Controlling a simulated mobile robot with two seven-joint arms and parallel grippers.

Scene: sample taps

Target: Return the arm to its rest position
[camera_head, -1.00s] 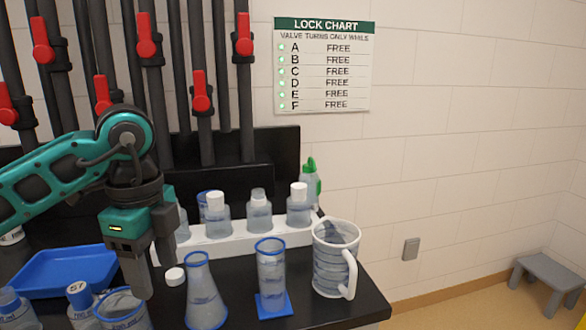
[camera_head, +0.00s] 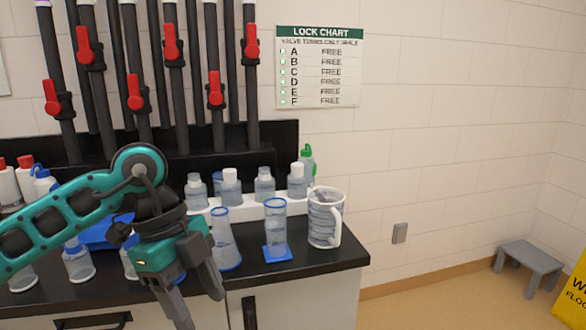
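My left arm comes in from the left in the head view, teal and dark grey. Its gripper (camera_head: 203,309) hangs in front of the bench's front edge, pointing down. Its two fingers are spread apart, with nothing seen between them. My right gripper is not in view. The arm hides part of the blue tray (camera_head: 98,236) and some of the bottles behind it.
A black bench (camera_head: 310,262) carries a conical flask (camera_head: 226,245), a cylinder (camera_head: 275,225) on a blue base, a jug (camera_head: 322,218) and several bottles. Pipes with red valve handles (camera_head: 252,42) rise behind. Floor at right holds a grey stool (camera_head: 528,262) and a yellow sign (camera_head: 574,300).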

